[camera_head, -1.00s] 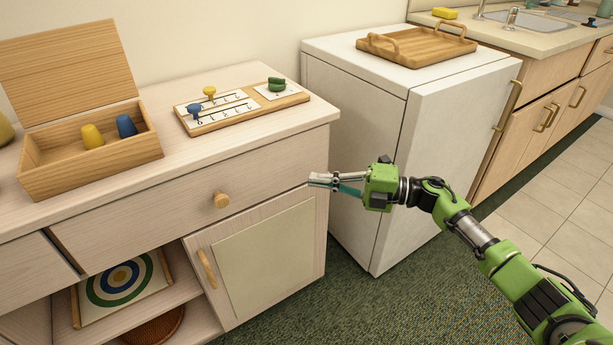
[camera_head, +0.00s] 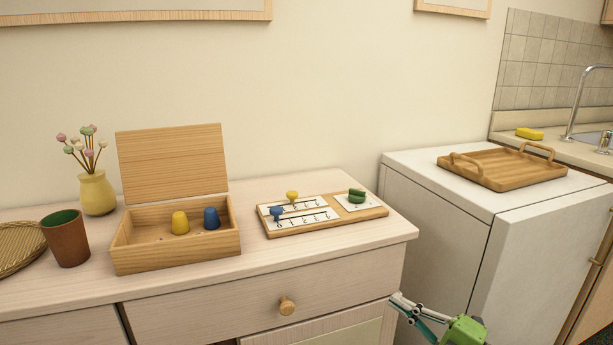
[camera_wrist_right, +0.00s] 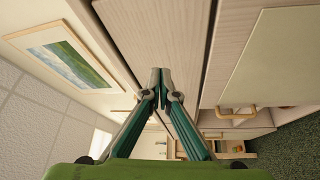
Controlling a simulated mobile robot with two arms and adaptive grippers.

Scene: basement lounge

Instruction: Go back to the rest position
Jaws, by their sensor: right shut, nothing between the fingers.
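My right gripper (camera_head: 418,308) shows at the bottom right of the head view, in front of the dresser's right end and below its top. It is shut and empty. In the right wrist view my right gripper (camera_wrist_right: 160,72) has its fingertips together, with the dresser front (camera_wrist_right: 170,30) behind them. It appears apart from all objects. My left gripper is in neither view.
The dresser top (camera_head: 330,262) holds an open wooden box (camera_head: 180,262) with yellow and blue pieces, a scoreboard (camera_head: 325,224), a brown cup (camera_head: 66,240) and a yellow vase (camera_head: 97,192). A white cabinet (camera_head: 440,230) with a wooden tray (camera_head: 500,180) stands at the right.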

